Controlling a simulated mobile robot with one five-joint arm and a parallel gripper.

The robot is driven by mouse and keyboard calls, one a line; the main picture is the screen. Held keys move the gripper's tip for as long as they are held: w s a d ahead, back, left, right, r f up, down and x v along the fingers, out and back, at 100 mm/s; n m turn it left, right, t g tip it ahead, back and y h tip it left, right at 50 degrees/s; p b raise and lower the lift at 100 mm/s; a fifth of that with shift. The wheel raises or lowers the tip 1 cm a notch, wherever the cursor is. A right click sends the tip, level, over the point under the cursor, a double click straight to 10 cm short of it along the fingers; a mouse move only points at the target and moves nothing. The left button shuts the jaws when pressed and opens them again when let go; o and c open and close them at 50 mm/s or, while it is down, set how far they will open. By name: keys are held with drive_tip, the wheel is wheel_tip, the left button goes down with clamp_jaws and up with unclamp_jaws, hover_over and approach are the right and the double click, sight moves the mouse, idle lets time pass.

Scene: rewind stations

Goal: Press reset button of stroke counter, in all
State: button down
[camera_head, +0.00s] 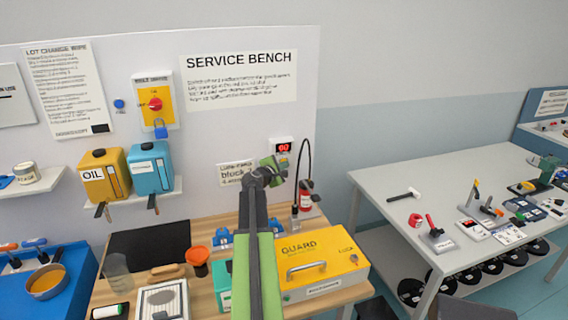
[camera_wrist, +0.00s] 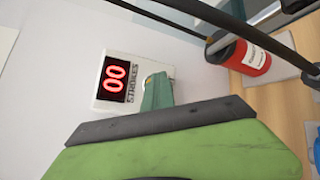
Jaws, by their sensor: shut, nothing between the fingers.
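The stroke counter (camera_head: 281,141) is a small white box on the back wall panel with a red lit display. In the wrist view the counter (camera_wrist: 105,98) appears turned on its side, and its display reads 00 above the word STROKES. My gripper (camera_head: 272,163) is shut and empty, raised just in front of the counter's lower part. In the wrist view my gripper's fingertip (camera_wrist: 157,93) overlaps the counter beside the lettering. A small yellowish spot shows at its tip; the reset button is mostly hidden there. I cannot tell whether the fingertip touches it.
A red bottle (camera_head: 305,196) and a thin black curved hose (camera_head: 309,160) stand close to the right of my gripper. A lubrication label (camera_head: 234,175) is on the panel to the left. The yellow guard box (camera_head: 338,262) lies below on the bench.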

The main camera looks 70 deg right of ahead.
drive_tip(key=shift+s+a, duration=0.45)
drive_tip(key=shift+a, duration=0.15)
drive_tip(key=s+a, duration=0.1)
drive_tip(key=a, duration=0.1)
drive_tip(key=s+a, duration=0.2)
drive_tip(key=shift+s, duration=0.1)
idle(0.4)
idle(0.7)
